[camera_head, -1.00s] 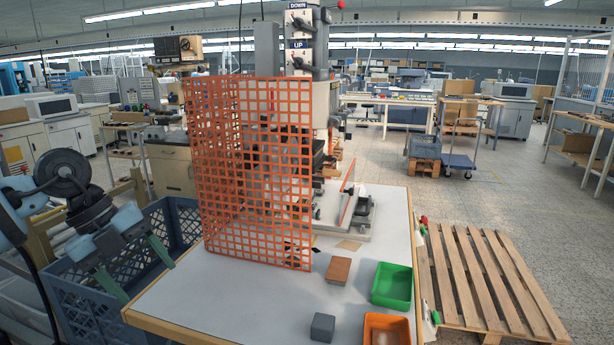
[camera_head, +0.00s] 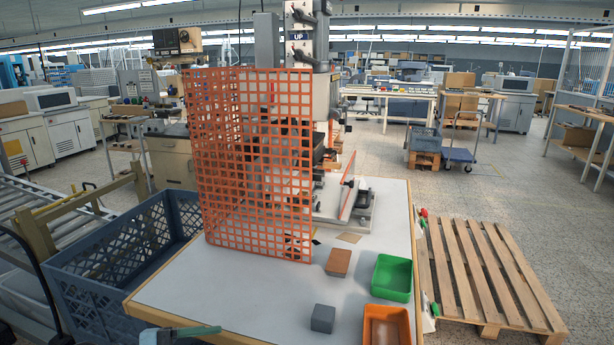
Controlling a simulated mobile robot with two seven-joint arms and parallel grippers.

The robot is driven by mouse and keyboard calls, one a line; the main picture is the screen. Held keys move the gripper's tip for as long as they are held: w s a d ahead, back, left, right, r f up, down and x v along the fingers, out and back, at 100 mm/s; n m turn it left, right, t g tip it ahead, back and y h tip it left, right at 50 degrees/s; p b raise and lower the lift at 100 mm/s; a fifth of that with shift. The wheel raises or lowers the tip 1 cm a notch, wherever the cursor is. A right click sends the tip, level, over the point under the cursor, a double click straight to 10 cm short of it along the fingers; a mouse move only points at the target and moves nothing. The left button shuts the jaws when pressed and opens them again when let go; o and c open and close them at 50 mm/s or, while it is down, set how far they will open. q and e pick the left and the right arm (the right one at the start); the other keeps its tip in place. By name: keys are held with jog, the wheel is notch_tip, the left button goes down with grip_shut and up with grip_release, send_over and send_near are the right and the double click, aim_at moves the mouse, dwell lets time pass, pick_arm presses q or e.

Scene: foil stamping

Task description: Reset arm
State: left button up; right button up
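My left gripper (camera_head: 186,332) shows only in part at the bottom edge of the head view, low by the near left corner of the white table (camera_head: 215,293). One greenish finger lies across the table's wooden edge in the picture. The rest of the gripper is cut off by the frame, so I cannot tell whether it is open or shut. No held thing shows.
An orange mesh guard (camera_head: 255,165) stands before the machine. A brown block (camera_head: 338,262), a grey block (camera_head: 322,318), a green bin (camera_head: 392,277) and an orange bin (camera_head: 387,325) sit at right. A blue crate (camera_head: 130,245) is left; a pallet (camera_head: 485,275) is right.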

pick_arm(q)
jog(key=s+a+f+n+t+y, duration=0.35)
jog(key=a+f+n, duration=0.2)
jog(key=f, duration=0.25)
jog(key=s+a+f+n+t+y, duration=0.3)
jog(key=s+a+f+n+y, duration=0.25)
jog(key=f, duration=0.35)
jog(key=s+a+f+n+g+y, duration=0.1)
jog(key=s+a+f+g+y, duration=0.15)
jog(key=s+a+f, duration=0.4)
jog(key=s+a+f+n+g+y, duration=0.1)
jog(key=s+a+f+g+y, duration=0.2)
jog(key=s, duration=0.6)
jog(key=s+d+f+n+t, duration=0.1)
jog(key=d+n, duration=0.3)
jog(key=d, duration=0.5)
jog(key=s+d+n+t, duration=0.1)
jog(key=d+n, duration=0.4)
jog(key=d, duration=0.3)
jog(key=shift+s+d+f+t+h, duration=0.3)
jog(key=shift+s+d+f+h, duration=0.05)
jog(key=shift+f, duration=0.05)
jog(key=shift+d, duration=0.15)
